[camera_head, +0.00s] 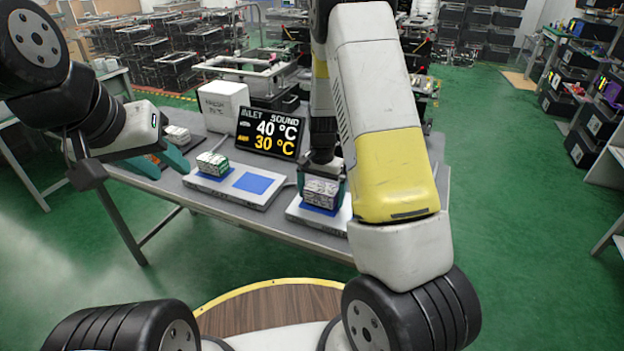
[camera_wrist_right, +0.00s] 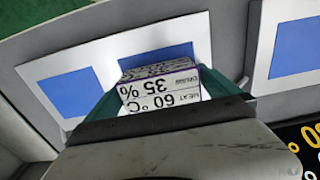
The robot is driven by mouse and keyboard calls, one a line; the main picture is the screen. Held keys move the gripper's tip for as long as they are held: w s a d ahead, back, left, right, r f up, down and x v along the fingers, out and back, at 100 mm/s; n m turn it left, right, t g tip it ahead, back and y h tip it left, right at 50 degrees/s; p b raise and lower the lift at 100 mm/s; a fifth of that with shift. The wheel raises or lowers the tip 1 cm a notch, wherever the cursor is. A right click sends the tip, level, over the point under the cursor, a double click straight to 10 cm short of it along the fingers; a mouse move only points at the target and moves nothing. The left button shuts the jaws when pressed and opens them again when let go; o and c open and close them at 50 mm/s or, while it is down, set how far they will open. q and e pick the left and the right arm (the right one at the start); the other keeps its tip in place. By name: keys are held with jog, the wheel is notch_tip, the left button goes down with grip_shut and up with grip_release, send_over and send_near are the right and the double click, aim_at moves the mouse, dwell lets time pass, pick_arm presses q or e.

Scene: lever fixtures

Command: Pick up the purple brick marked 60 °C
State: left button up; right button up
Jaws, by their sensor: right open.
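The purple-edged brick (camera_wrist_right: 160,90) marked 60 °C and 35 % shows in the right wrist view, its label upside down. In the head view it (camera_head: 321,192) sits on a blue square of the right white tray (camera_head: 333,224). My right gripper (camera_head: 324,180) is open above the tray, its teal fingers on either side of the brick. In the right wrist view the gripper (camera_wrist_right: 170,95) has the brick between its fingers; I cannot tell whether they touch it. My left gripper (camera_head: 160,164) is open over the table's left end, away from this brick.
A green-edged brick (camera_head: 212,164) sits on the left white tray (camera_head: 232,197), beside a bare blue square (camera_head: 253,183). A black sign (camera_head: 269,133) reading 40 °C and 30 °C stands behind. A white box (camera_head: 222,106) stands at the back of the grey table (camera_head: 250,218).

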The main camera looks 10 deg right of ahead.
jog(key=c, duration=1.7)
jog(key=shift+r, duration=0.15)
